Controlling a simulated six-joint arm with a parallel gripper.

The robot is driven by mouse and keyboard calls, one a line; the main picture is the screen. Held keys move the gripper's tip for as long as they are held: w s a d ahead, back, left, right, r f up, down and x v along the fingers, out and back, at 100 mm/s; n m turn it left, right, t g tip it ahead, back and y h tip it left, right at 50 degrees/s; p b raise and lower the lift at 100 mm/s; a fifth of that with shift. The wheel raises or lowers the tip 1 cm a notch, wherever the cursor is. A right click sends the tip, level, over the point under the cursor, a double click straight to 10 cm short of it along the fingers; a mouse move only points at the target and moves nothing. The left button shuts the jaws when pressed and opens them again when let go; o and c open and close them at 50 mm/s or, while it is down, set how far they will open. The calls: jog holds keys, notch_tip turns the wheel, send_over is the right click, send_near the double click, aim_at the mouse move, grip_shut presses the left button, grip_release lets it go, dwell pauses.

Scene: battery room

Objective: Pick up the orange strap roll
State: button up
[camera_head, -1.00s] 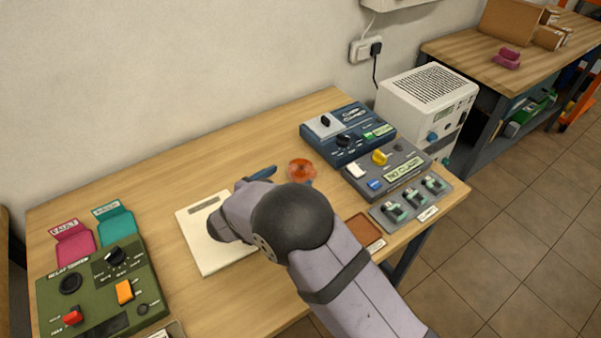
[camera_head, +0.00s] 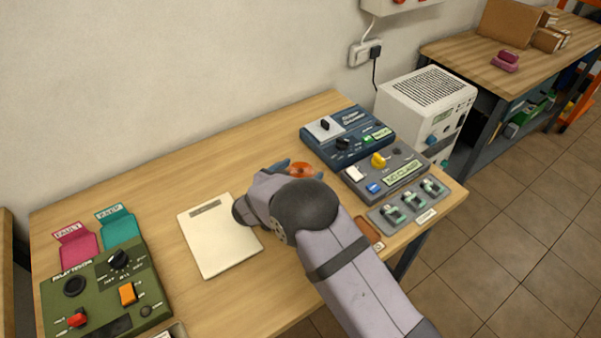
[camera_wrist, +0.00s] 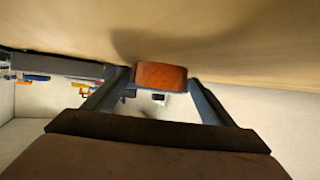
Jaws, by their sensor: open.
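The orange strap roll (camera_head: 302,168) sits on the wooden bench, left of the blue device, partly hidden behind my arm in the head view. In the wrist view the roll (camera_wrist: 161,76) shows as an orange-brown block at the fingertips. My gripper (camera_wrist: 160,82) is open, with one finger on each side of the roll. I cannot tell whether either finger touches it. In the head view a blue-grey fingertip shows just left of the roll, and my wrist hides most of the gripper.
A blue device (camera_head: 347,135) and a grey one (camera_head: 386,176) stand close to the roll's right. A switch plate (camera_head: 411,207) and a brown tray (camera_head: 369,230) lie nearer the front. A white pad (camera_head: 222,250) lies left of my arm. The bench behind the roll is clear.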

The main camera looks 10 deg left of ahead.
jog(key=c, duration=1.2)
notch_tip(320, 180, up, 10)
jog(key=shift+r+b, duration=0.1)
jog(key=shift+b, duration=0.2)
